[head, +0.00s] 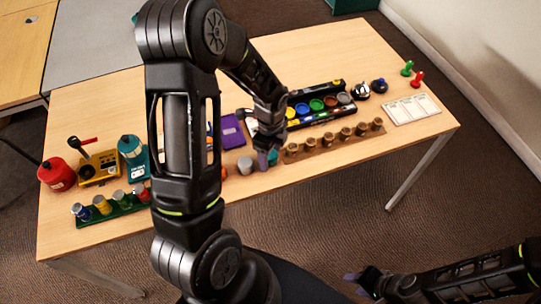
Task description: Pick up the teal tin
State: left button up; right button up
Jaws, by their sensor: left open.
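The teal tin (131,150) has a pale label and stands upright on the table's left part. It is just left of my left arm, which crosses the middle of the picture and may hide its right edge. My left gripper (266,154) is open and points down over the table's middle, well to the right of the tin. My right gripper (362,281) is low at the lower right, off the table's front; its jaws are too unclear to judge.
A yellow box with a lever (96,168) and a red tin (57,174) stand left of the teal tin. A green rack (117,211) of small bottles is in front. A wooden rack (330,143), paint tray (322,105) and grey cylinder (245,165) are near my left gripper.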

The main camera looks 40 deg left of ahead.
pick_arm(q)
jog(key=shift+c, duration=0.6)
grip_shut()
dwell(0.5)
notch_tip(320, 180, up, 10)
jog(key=shift+b, duration=0.4)
dwell(0.6)
